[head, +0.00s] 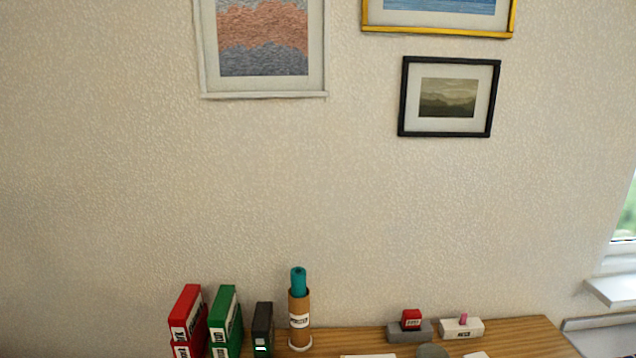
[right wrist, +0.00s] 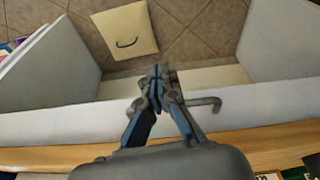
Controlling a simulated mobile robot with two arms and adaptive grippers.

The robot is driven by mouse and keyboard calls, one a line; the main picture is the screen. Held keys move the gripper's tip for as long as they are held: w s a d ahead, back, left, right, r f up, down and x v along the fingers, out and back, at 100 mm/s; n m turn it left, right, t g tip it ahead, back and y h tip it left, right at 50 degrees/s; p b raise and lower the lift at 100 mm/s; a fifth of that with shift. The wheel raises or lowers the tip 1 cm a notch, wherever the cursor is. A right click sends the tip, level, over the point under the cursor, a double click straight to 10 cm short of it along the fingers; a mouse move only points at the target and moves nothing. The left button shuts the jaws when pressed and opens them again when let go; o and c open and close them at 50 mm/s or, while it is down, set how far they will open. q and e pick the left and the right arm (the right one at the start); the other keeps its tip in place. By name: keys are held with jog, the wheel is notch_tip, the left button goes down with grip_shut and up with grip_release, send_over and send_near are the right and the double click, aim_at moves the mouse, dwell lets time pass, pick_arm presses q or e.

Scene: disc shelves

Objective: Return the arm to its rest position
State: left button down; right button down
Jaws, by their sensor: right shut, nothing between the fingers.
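My right gripper (right wrist: 158,85) shows in the right wrist view with its fingertips together and nothing between them. It is over a white panel or shelf edge (right wrist: 60,125), with a wooden strip (right wrist: 45,160) nearer the camera. It does not show in the head view. My left gripper is in neither view.
A wooden desk top (head: 530,335) along the wall holds red binders (head: 186,312), green binders (head: 225,312), a dark box (head: 262,325), a cardboard tube (head: 299,318) and small stamps (head: 411,319). A yellowish box (right wrist: 122,30) lies on the tiled floor (right wrist: 200,25). Framed pictures (head: 448,97) hang above.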

jog(key=s+d+f+g+b, duration=0.1)
jog(key=s+f, duration=0.8)
jog(key=f, duration=0.5)
jog(key=s+d+f+b, duration=0.2)
jog(key=s+f, duration=0.8)
jog(key=f, duration=0.5)
jog(key=shift+s+d+f+g, duration=0.15)
jog(key=shift+s+f+g, duration=0.1)
jog(key=shift+g, duration=0.15)
